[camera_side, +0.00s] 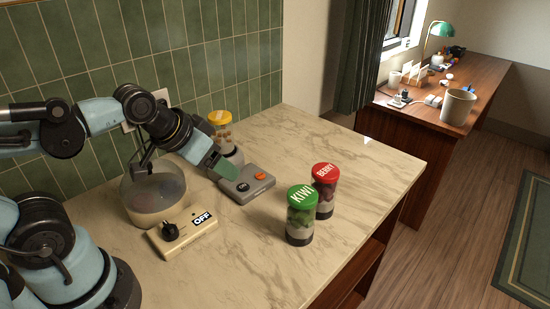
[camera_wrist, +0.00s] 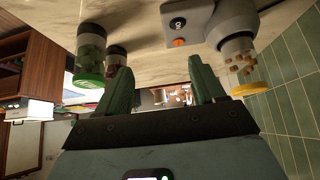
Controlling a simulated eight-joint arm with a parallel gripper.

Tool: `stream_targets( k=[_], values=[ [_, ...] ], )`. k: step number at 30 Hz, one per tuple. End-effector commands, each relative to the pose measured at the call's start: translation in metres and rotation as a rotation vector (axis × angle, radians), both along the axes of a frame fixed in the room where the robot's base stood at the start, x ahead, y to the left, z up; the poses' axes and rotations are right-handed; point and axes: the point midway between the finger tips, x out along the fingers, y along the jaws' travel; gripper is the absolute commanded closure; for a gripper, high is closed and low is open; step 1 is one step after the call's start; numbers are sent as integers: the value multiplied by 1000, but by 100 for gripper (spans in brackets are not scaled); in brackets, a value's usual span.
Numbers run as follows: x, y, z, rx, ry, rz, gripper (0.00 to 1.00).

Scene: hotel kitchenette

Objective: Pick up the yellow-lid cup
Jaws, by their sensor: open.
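The yellow-lid cup (camera_side: 221,131) is clear with pale chunks inside. It stands upright on the round end of a grey appliance (camera_side: 250,188) near the tiled wall. In the wrist view, which is upside down, its yellow lid (camera_wrist: 249,89) and its chunks show at the right. My gripper (camera_wrist: 162,84) is open with nothing between its green fingers; the cup is outside them, to the right. In the side view my gripper (camera_side: 212,158) is just in front of the cup and hides part of its lower side.
A green-lid KIWI cup (camera_side: 300,217) and a red-lid BERRY cup (camera_side: 325,190) stand close together at the counter's right. A clear bowl (camera_side: 150,207) on a cream base with a knob and an OFF label is under my arm. The counter's back right is clear.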

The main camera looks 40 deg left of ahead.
Motion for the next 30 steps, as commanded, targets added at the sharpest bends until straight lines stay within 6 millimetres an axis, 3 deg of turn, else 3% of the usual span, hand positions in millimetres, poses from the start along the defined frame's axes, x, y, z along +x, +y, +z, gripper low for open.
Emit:
stream_targets(
  k=[1,4,14,30],
  values=[
    [0,0,0,0,0,0,23],
    [0,0,0,0,0,0,9],
    [0,0,2,0,0,0,9],
    [0,0,77,0,0,0,9]
  ],
)
